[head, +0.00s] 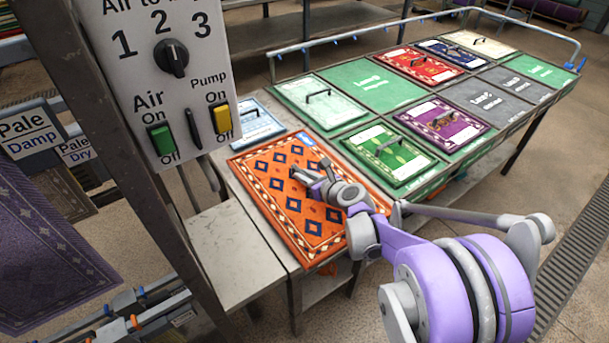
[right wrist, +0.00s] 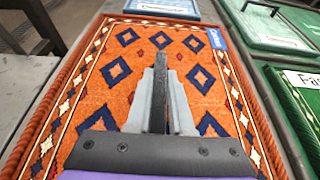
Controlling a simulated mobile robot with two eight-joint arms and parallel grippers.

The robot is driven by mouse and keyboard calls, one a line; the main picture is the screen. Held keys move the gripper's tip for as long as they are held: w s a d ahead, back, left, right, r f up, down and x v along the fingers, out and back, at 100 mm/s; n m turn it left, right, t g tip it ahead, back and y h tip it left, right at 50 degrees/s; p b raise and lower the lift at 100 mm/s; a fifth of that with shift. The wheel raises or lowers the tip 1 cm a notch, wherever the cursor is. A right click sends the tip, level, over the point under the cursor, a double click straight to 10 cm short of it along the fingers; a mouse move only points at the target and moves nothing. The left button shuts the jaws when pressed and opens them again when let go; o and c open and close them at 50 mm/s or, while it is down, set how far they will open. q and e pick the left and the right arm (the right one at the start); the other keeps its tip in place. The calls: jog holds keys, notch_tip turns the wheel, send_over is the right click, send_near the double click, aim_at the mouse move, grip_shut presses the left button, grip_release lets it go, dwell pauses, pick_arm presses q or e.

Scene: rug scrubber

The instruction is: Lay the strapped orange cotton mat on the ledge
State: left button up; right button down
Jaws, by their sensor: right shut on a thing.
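The orange cotton mat (head: 292,205), with navy diamonds and a cream patterned border, lies flat over a grey metal top in the middle of the head view. It fills most of the right wrist view (right wrist: 118,72). My right gripper (head: 318,172) is over the mat's middle, its fingers shut on the dark strap (right wrist: 158,85). I cannot tell whether the mat rests on the surface or hangs just above it. A bare grey ledge (head: 222,262) extends left of the mat, and it shows at the wrist view's left edge (right wrist: 22,85). My left gripper is out of view.
A green-topped table (head: 375,88) at the right carries several strapped mats, including a green one (head: 388,155) beside the orange mat. A light blue mat (head: 257,122) lies just behind it. A control panel (head: 165,105) and post stand close at left. Purple rugs hang far left.

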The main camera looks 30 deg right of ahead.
jog(key=shift+f, duration=0.2)
jog(key=c, duration=0.7)
grip_release()
jog(key=shift+s, duration=0.1)
jog(key=shift+s+d, duration=0.15)
jog(key=shift+s, duration=1.55)
jog(key=shift+s+d, duration=0.1)
jog(key=shift+s, duration=1.6)
jog(key=shift+r, duration=0.1)
notch_tip(320, 180, up, 8)
jog(key=p, duration=0.6)
